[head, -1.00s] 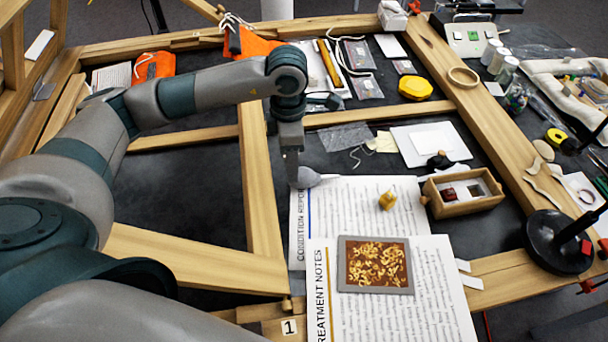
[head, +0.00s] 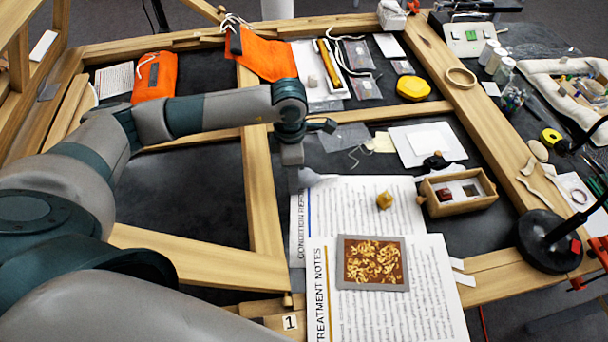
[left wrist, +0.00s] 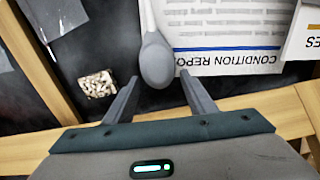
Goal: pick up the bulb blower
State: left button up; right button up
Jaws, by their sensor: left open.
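The bulb blower, with a grey rounded bulb and a paler narrow neck, lies at the left edge of the condition report sheet in the head view (head: 312,179). In the left wrist view the bulb (left wrist: 157,62) has its rounded end at the opening between my left fingertips, its neck pointing away. My left gripper (left wrist: 159,78) is open, a finger on either side of that end, with gaps showing. In the head view, my left wrist hides the fingers and part of the bulb. My right gripper is not in view.
The condition report (head: 350,187) and treatment notes (head: 430,300) lie right of the bulb, with a gilt fragment (head: 372,263) on the notes. A wooden frame beam (head: 262,195) runs left of the bulb.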

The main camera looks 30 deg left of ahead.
pick_arm(q)
jog(key=shift+f, duration=0.3)
jog(key=c, duration=0.9)
jog(key=shift+r, duration=0.15)
